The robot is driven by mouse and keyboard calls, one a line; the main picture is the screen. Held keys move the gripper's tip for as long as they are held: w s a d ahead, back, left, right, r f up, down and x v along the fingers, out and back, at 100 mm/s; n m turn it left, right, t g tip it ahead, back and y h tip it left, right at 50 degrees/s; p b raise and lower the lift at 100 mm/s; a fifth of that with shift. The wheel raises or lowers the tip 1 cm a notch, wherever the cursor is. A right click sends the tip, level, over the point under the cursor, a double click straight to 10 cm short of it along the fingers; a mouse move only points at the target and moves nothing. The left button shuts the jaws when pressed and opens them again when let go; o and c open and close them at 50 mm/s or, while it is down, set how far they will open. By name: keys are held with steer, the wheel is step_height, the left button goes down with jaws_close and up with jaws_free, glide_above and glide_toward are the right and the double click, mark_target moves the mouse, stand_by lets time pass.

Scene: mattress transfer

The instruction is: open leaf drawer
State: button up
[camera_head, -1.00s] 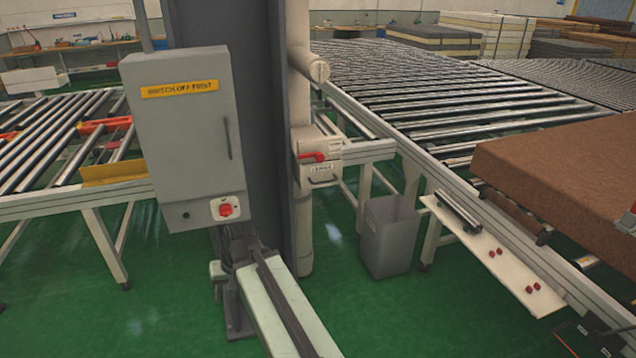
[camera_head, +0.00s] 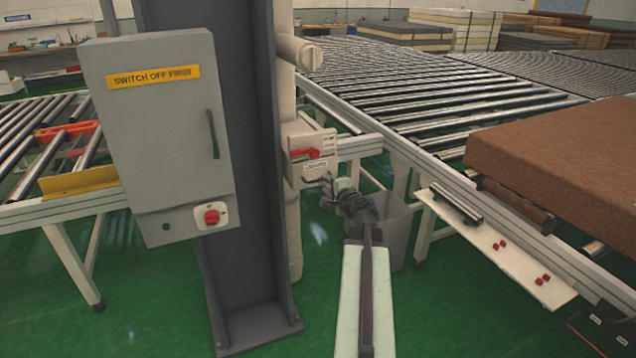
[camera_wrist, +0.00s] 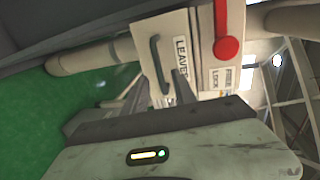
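The leaf drawer (camera_head: 316,167), a small pale front labelled like "LEAVES", sits in the box on the column's right side. It also shows in the wrist view (camera_wrist: 165,88), turned sideways, with a dark curved handle (camera_wrist: 155,62). It looks closed. A red lever (camera_head: 306,153) lies across the unit above it and shows large in the wrist view (camera_wrist: 226,44). My gripper (camera_head: 334,184) is just in front of the drawer, close to its handle. In the wrist view a dark finger reaches to the drawer front beside the handle. Contact and finger opening are unclear.
A grey cabinet (camera_head: 160,130) marked "SWITCH OFF FIRST" and a dark column (camera_head: 215,150) stand left of my arm. A grey bin (camera_head: 398,235) stands behind my arm. A roller conveyor (camera_head: 420,90) and a brown mattress (camera_head: 560,150) are at right.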

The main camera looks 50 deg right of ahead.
mark_target(321, 180)
steer(key=b+x, duration=0.1)
steer(key=x, duration=0.4)
steer(key=shift+w+d+f, duration=0.1)
steer(key=shift+w+f, duration=0.05)
steer(key=shift+w, duration=0.15)
jaws_close()
stand_by(1.0)
